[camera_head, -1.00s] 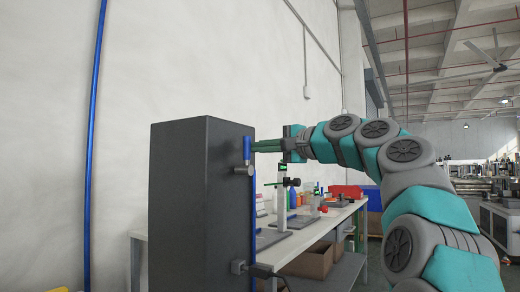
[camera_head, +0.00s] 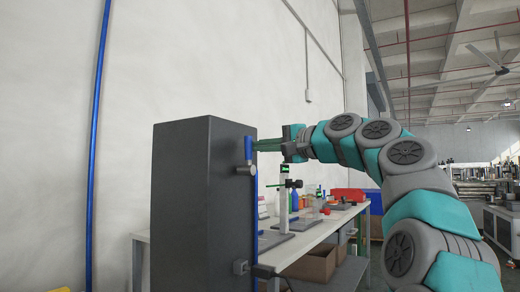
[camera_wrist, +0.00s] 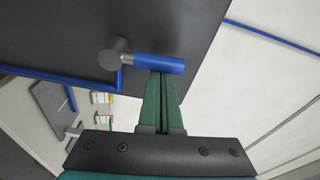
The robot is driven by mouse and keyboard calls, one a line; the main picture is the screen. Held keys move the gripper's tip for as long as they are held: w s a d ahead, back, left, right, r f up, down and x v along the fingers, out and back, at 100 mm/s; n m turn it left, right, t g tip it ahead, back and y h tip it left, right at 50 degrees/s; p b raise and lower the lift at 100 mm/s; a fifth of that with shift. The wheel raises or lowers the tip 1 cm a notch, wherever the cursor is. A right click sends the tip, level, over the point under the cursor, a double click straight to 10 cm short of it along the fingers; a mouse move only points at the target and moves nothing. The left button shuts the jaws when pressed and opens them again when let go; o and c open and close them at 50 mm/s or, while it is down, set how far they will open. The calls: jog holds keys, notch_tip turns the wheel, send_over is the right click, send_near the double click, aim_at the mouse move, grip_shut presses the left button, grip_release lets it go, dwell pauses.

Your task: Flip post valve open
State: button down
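The valve is a blue lever handle (camera_head: 248,148) on a grey metal hub (camera_head: 246,171), mounted on the side of a tall dark post (camera_head: 182,200). In the head view the handle stands upright above its hub. In the wrist view the handle (camera_wrist: 158,63) extends to the right from the hub (camera_wrist: 113,56). My gripper (camera_head: 260,145) has green fingers that lie close together. In the wrist view the fingertips (camera_wrist: 163,76) are at the handle's side near its free end, not around it. Whether they touch it is unclear.
A workbench (camera_head: 315,236) with bottles, small stands and a red bin (camera_head: 348,194) stands behind the post, with cardboard boxes (camera_head: 312,265) below. A blue pipe (camera_head: 96,130) runs up the white wall at left. A dark fitting (camera_head: 241,267) sticks out low on the post.

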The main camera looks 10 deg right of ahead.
jog(key=n+b, duration=0.1)
jog(key=s+a+n+b, duration=0.1)
jog(key=n, duration=0.1)
jog(key=n+b, duration=0.1)
jog(key=shift+s+a+f+y, duration=0.15)
jog(key=shift+s+a+y, duration=0.1)
jog(key=shift+a+y, duration=0.1)
jog(key=n+b, duration=0.1)
jog(key=n, duration=0.1)
jog(key=s+a+n+b, duration=0.1)
jog(key=n, duration=0.1)
jog(key=shift+s+a+f+y+b, duration=0.1)
jog(key=shift+s+f+y+b, duration=0.1)
jog(key=shift+y+b, duration=0.2)
jog(key=n, duration=0.1)
jog(key=n+b, duration=0.1)
jog(key=n, duration=0.1)
jog(key=shift+s+a+f+n, duration=0.3)
jog(key=shift+s+a+f, duration=0.05)
jog(key=shift+a+f, duration=0.05)
jog(key=n+b, duration=0.1)
jog(key=f+n, duration=0.1)
jog(key=n, duration=0.1)
jog(key=s+a+f+n+y+b, duration=0.1)
jog(key=n, duration=0.1)
jog(key=shift+s+g+b, duration=0.1)
jog(key=shift+g+b, duration=0.2)
jog(key=shift+a+f, duration=0.1)
jog(key=shift+f, duration=0.15)
